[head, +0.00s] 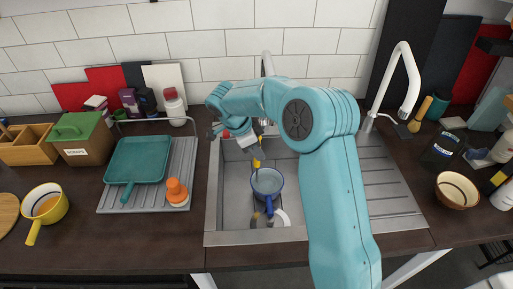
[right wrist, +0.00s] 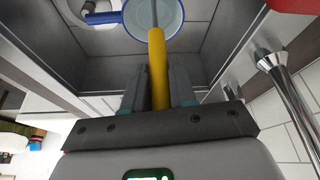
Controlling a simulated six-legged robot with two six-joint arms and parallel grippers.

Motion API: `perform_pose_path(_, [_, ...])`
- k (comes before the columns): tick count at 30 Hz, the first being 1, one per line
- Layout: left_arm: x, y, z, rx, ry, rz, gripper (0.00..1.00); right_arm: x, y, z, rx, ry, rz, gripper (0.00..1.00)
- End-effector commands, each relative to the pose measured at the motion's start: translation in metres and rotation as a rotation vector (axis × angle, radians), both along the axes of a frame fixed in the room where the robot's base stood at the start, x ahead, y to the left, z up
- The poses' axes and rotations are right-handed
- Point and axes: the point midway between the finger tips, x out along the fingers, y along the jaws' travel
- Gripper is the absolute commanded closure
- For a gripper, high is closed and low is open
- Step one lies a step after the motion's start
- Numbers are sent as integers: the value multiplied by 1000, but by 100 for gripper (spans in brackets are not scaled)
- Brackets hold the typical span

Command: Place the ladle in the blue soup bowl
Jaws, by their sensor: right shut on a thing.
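The ladle has a yellow handle (head: 257,163) and a grey shaft. My right gripper (head: 256,146) is shut on the yellow handle, which also shows between the fingers in the right wrist view (right wrist: 158,75). The blue soup bowl (head: 270,186), with a blue rim and a handle, sits in the sink just below the gripper. In the right wrist view the grey shaft reaches across the bowl (right wrist: 171,22). The ladle's head is not clear, so I cannot tell whether it touches the bowl. My left gripper is not in view.
The metal sink (head: 232,215) surrounds the bowl, with a white dish (head: 284,218) partly behind its handle. A white faucet (head: 404,80) rises at right. A drying rack (head: 180,160) with a teal pan (head: 137,160) stands left. A brown bowl (head: 457,190) stands right.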

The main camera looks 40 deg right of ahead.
Motion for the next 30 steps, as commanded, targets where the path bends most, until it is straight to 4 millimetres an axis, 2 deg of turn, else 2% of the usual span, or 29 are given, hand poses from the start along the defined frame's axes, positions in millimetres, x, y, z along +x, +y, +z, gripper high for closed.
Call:
perform_pose_path(10, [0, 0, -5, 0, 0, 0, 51, 0, 0, -3, -2, -3, 0, 100])
perform_pose_path(11, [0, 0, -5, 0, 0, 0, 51, 0, 0, -3, 0, -2, 0, 71])
perform_pose_path(13, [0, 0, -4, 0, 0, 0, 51, 0, 0, -2, 0, -2, 0, 49])
perform_pose_path(21, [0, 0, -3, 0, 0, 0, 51, 0, 0, -1, -1, -2, 0, 49])
perform_pose_path(24, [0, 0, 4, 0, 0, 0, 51, 0, 0, 5, -1, -1, -1, 49])
perform_pose_path(25, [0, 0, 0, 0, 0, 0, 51, 2, 1, 5, -1, -4, 1, 49])
perform_pose_path(30, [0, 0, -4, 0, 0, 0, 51, 9, 13, 36, -2, -7, 1, 49])
